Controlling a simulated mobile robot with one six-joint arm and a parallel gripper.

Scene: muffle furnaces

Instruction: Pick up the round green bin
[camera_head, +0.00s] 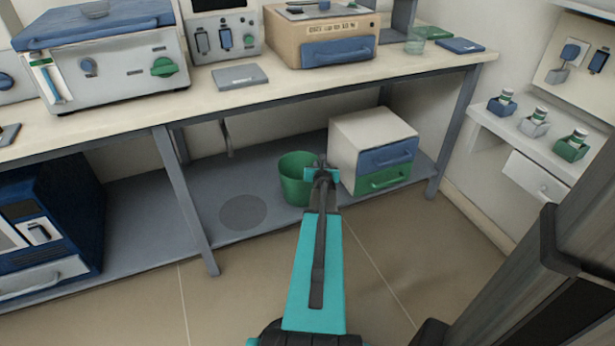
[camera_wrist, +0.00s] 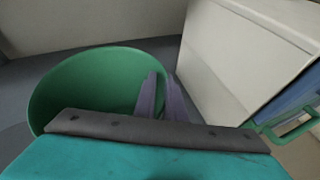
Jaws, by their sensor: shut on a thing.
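The round green bin (camera_head: 297,178) stands upright on the grey lower shelf, under the bench, just left of a small drawer cabinet. My gripper (camera_head: 322,170) reaches down to the right side of the bin's rim. In the wrist view the open-topped bin (camera_wrist: 85,85) fills the left half and looks empty where I can see in. The gripper's two purple-grey fingers (camera_wrist: 163,98) are at the bin's right wall, one on the inside and one on the outside. They are shut on that wall. Part of the near rim is hidden behind my gripper body.
The cream cabinet (camera_head: 367,135) with blue and green drawers stands close to the right of my gripper. The bench top (camera_head: 240,95) overhangs the shelf (camera_head: 205,200). A bench leg (camera_head: 184,199) stands left of the bin. A dark round patch (camera_head: 243,212) marks the shelf.

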